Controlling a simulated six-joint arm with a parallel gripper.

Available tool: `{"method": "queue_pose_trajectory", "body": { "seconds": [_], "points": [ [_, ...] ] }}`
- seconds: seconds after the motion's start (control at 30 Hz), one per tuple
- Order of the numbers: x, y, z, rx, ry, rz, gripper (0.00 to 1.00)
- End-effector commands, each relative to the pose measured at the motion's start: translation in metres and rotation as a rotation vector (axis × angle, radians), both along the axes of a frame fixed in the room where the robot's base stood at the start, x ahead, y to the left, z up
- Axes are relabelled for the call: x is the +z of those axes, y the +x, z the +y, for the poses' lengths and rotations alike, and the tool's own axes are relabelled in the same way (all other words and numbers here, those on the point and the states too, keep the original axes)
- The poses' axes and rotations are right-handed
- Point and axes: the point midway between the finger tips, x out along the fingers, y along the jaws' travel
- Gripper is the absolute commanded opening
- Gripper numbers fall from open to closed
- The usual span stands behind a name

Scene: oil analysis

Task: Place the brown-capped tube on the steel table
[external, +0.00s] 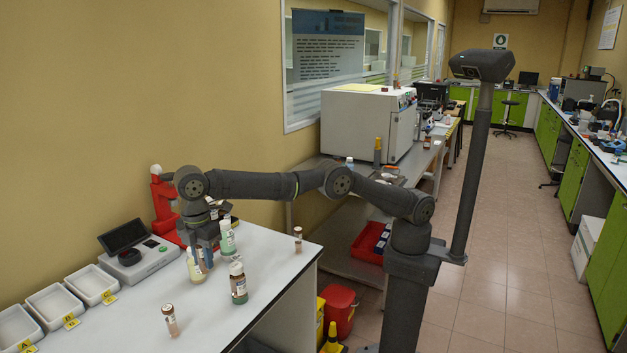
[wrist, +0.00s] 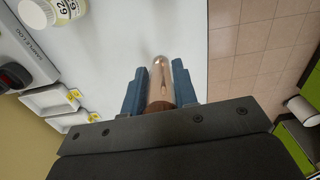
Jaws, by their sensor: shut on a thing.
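My gripper (wrist: 160,85) is shut on the brown-capped tube (wrist: 168,72) in the wrist view. The blue fingers are on either side of it, the brown cap is by the gripper body and the clear end points away. In the external view my gripper (external: 205,262) is low over the white bench among bottles; the held tube is not clear there. The steel table, apparently the grey table (external: 415,165) along the wall, stands beyond the bench and carries a large white instrument.
Bottles (external: 238,283) stand close to my gripper. Small tubes stand at the bench front (external: 171,322) and right edge (external: 298,240). A sample-log device (external: 140,258) and white trays (external: 54,303) are at left. A red bin (external: 340,308) is on the floor.

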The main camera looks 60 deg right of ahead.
Motion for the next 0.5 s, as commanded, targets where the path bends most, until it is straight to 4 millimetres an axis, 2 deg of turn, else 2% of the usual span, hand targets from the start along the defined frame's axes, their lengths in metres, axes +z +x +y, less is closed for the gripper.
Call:
{"method": "queue_pose_trajectory", "body": {
  "seconds": [0.03, 0.23, 0.5],
  "points": [
    [-0.002, -0.011, 0.008, 0.025, 0.0, 0.0, 0.04],
    [-0.007, -0.046, 0.032, 0.107, 0.0, 0.0, 0.04],
    [-0.028, -0.043, 0.03, 0.104, -0.001, 0.0, 0.04]
  ]
}}
